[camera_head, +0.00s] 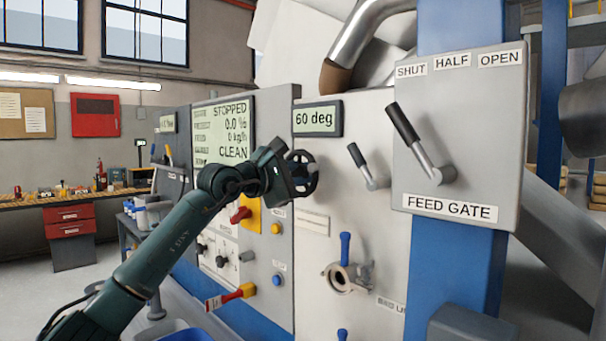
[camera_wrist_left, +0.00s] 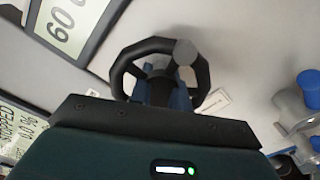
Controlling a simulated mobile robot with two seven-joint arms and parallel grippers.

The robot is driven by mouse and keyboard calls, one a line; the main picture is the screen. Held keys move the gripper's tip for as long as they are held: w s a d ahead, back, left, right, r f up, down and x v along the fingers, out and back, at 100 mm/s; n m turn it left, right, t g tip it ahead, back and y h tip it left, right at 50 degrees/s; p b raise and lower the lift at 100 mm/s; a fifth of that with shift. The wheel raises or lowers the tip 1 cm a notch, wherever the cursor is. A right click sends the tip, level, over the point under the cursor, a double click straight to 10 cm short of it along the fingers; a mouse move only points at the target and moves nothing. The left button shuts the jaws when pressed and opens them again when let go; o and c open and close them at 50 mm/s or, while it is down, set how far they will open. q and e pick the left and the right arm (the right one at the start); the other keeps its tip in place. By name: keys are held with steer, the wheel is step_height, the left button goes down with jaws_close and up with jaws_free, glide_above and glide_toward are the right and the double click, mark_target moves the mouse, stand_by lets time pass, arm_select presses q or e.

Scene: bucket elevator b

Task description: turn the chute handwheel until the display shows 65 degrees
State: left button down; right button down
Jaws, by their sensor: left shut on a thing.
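The black chute handwheel (camera_head: 303,172) is on the pale machine panel, just below the angle display (camera_head: 317,119), which reads 60 deg. My left gripper (camera_head: 296,176) is at the wheel and hides its left part in the head view. In the left wrist view the handwheel (camera_wrist_left: 160,70) shows as a black rim with a grey round knob (camera_wrist_left: 185,52) at its upper right. The blue-grey fingers of my left gripper (camera_wrist_left: 163,96) are shut on the wheel at its near, lower part. The display (camera_wrist_left: 72,25) is partly cut off there. My right gripper is not in view.
A feed gate box (camera_head: 462,140) with a black-gripped lever stands to the right. A smaller lever (camera_head: 368,167) and a blue-handled valve (camera_head: 346,275) are near the wheel. A status screen (camera_head: 224,132) reading STOPPED and a red knob (camera_head: 240,215) are left.

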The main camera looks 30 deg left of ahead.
arm_select(q)
steer(key=m, duration=0.3)
steer(key=shift+m, duration=0.4)
steer(key=m, duration=0.2)
steer(key=shift+m, duration=0.3)
steer(key=m, duration=0.3)
steer(key=shift+m, duration=0.6)
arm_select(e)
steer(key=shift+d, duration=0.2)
arm_select(q)
steer(key=shift+p, duration=0.3)
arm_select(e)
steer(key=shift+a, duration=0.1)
arm_select(q)
steer(key=shift+f+m, duration=0.1)
steer(key=shift+m, duration=0.2)
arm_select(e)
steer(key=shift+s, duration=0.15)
arm_select(q)
steer(key=c, duration=1.7)
jaws_free()
steer(key=shift+c, duration=0.2)
steer(key=shift+o, duration=0.7)
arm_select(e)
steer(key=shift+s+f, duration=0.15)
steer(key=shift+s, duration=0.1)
